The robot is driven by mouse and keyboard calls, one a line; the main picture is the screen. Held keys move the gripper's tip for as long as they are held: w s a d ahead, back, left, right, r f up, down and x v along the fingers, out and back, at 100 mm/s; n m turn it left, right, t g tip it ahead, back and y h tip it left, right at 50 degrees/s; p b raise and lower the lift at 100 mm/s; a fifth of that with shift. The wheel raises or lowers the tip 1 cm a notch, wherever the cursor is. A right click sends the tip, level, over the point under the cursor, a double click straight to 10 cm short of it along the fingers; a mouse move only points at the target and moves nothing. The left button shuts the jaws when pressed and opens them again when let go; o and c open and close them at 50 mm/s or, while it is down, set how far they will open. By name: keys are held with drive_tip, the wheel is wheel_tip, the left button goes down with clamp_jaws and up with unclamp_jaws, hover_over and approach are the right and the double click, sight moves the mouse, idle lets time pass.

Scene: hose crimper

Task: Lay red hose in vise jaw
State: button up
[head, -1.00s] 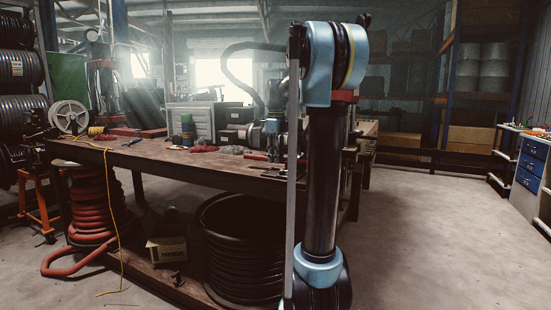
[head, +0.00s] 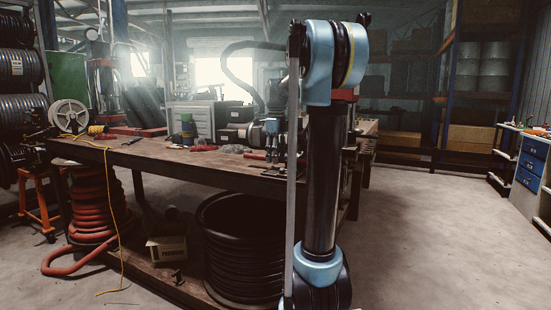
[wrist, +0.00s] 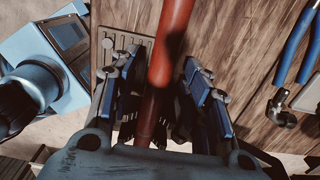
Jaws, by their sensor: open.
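In the wrist view, the red hose (wrist: 174,35) runs from the top edge down between the fingers of my gripper (wrist: 155,72). The fingers are open, one on each side of it, with gaps showing. A darker red length continues below, in shade close to the palm. Dark toothed parts flank that length; I cannot tell whether they are the vise jaw. A grey slotted plate (wrist: 132,48) lies left of the hose. In the head view, my gripper (head: 273,152) points down low over the workbench. The hose and vise are not clear there.
Blue-handled pliers (wrist: 296,40) lie right of my gripper, and a blue machine (wrist: 55,55) stands left in the wrist view.

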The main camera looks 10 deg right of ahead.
wheel_tip(320, 180, up, 12)
drive_tip(key=s+f+n+t, duration=0.2)
drive_tip(key=s+f+n, duration=2.3)
drive_tip(key=s+f, duration=0.9)
wheel_tip(320, 180, down, 2)
drive_tip(key=shift+s+f, duration=0.2)
drive_tip(key=shift+s, duration=0.2)
drive_tip(key=shift+w+f, duration=0.2)
drive_tip(key=shift+w, duration=0.25)
